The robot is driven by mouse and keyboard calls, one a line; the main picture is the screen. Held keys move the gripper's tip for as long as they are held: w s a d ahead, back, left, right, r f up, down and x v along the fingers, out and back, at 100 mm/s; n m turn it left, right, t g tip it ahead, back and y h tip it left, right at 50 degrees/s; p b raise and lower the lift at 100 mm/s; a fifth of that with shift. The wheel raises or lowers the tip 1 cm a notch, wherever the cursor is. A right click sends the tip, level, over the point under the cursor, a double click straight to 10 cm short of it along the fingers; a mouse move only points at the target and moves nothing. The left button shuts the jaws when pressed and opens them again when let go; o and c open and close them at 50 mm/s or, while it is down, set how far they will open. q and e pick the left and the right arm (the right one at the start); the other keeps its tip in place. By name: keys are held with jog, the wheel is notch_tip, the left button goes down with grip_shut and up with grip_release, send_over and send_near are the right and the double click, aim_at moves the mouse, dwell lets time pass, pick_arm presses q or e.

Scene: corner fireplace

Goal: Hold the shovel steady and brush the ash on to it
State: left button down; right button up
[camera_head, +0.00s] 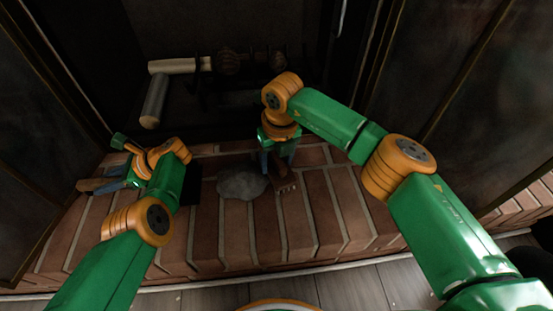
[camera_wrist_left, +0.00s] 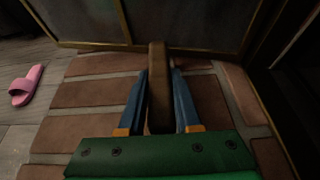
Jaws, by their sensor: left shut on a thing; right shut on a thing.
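The grey ash pile (camera_head: 242,182) lies on the brick hearth in the middle of the head view. The shovel's dark pan (camera_head: 192,185) shows just left of the ash, partly hidden by my left arm. My left gripper (camera_head: 108,184) is shut on the shovel's brown handle, which stands between its blue fingers in the left wrist view (camera_wrist_left: 158,90). My right gripper (camera_head: 278,162) points down just right of the ash, shut on the brush (camera_head: 287,185). The brush's lower end is low over the bricks, beside the ash's right edge; whether it touches them is unclear.
Logs (camera_head: 180,65) lie in the dark firebox behind the hearth. Glass door panels (camera_head: 465,95) stand open at both sides. Bare bricks (camera_head: 335,215) are free in front and to the right. A pink slipper (camera_wrist_left: 27,86) lies on the wooden floor.

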jog(key=shift+f, duration=0.5)
jog(key=shift+a+f, duration=0.1)
jog(key=shift+a, duration=1.25)
jog(key=shift+s, duration=0.1)
jog(key=shift+a, duration=1.4)
jog(key=d+r, duration=0.1)
jog(key=r, duration=0.1)
jog(key=d+r, duration=0.1)
jog(key=r, duration=0.1)
jog(key=d+r, duration=0.1)
jog(key=r, duration=0.1)
jog(key=shift+r, duration=0.1)
jog(key=shift+d, duration=0.1)
